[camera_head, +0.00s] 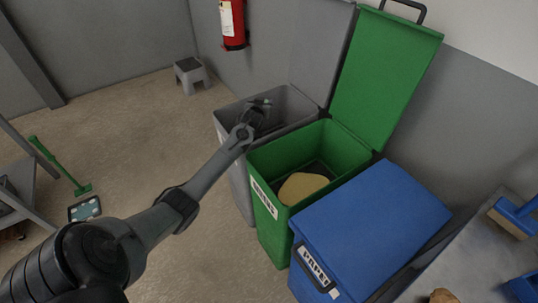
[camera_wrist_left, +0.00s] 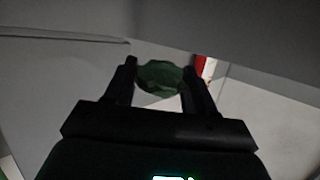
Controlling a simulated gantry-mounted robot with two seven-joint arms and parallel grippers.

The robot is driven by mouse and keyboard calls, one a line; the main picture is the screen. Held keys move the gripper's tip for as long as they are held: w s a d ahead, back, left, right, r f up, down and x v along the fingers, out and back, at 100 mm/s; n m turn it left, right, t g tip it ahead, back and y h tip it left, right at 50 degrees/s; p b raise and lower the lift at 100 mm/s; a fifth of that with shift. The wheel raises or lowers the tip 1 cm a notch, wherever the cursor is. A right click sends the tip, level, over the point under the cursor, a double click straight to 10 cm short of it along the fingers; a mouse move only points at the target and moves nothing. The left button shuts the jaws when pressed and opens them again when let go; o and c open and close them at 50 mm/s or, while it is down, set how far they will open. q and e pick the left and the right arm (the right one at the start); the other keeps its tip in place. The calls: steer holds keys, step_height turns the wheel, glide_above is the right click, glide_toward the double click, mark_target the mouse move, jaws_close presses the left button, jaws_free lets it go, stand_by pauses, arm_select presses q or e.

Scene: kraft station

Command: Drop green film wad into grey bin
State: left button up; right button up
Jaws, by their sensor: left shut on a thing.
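The grey bin (camera_head: 230,121) stands open at the back, with its grey lid (camera_head: 322,45) raised behind it. My left gripper (camera_head: 262,103) is over the opening of the grey bin, and its arm reaches across from the lower left. In the left wrist view my left gripper (camera_wrist_left: 160,80) is shut on the green film wad (camera_wrist_left: 160,77), a dark green crumpled lump between the two fingers. In the head view the wad is hidden or too small to tell. My right gripper is not in view.
An open green bin (camera_head: 268,222) with a tan item inside stands right beside the grey bin. A closed blue paper bin (camera_head: 370,215) is nearer. A red fire extinguisher (camera_head: 232,22) hangs on the wall, and a grey step stool (camera_head: 190,74) stands on open floor.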

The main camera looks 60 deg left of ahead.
arm_select(q)
steer(key=o, duration=1.1)
steer(key=shift+r, duration=0.1)
step_height(320, 180, up, 4)
steer(key=p, duration=0.2)
steer(key=shift+p, duration=0.3)
steer(key=w+d+r+p, duration=0.3)
steer(key=d+r, duration=0.3)
steer(key=d, duration=0.5)
steer(key=shift+w+r+p, duration=0.4)
steer(key=shift+p, duration=0.5)
